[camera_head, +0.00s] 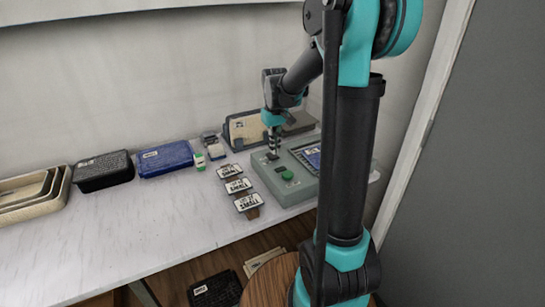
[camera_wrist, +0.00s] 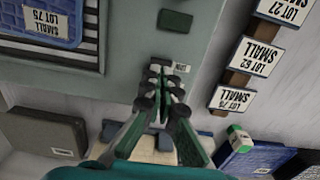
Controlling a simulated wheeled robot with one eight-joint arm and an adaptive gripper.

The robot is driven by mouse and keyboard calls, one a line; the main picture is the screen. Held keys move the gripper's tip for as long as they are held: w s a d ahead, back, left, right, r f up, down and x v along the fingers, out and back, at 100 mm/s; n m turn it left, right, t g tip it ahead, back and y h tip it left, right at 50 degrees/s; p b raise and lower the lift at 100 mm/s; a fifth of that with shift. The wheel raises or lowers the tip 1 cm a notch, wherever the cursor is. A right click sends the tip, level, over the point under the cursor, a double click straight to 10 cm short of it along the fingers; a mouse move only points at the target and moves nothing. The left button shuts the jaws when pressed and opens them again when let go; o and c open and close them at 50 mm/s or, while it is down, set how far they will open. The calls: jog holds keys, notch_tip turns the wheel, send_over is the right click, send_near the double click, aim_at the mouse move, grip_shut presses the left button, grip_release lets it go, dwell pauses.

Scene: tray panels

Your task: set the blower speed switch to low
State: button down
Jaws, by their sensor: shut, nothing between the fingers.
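The grey-green control panel (camera_head: 262,172) sits at the right part of the white table. It also fills the middle of the wrist view (camera_wrist: 125,75). A green button (camera_head: 288,175) shows on its front part, and it also shows dark green in the wrist view (camera_wrist: 176,21). My gripper (camera_head: 272,150) is shut and empty, pointing down low over the panel's left part, behind the button. In the wrist view my gripper's fingertips (camera_wrist: 163,72) are beside a small white label (camera_wrist: 181,67). The switch is not clearly visible; the fingers may hide it. I cannot tell whether they touch it.
A blue tray (camera_head: 314,150) with a label lies in the panel's recess. Several labelled cards (camera_head: 237,185) stand left of the panel. A tan bin (camera_head: 244,127) stands behind. A blue tray (camera_head: 160,165), black tray (camera_head: 103,176) and beige trays (camera_head: 30,205) line the wall. The table's front left is clear.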

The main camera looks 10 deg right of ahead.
aim_at(275, 157)
jog(key=shift+f, duration=1.1)
dwell(0.8)
jog(key=shift+r, duration=3.5)
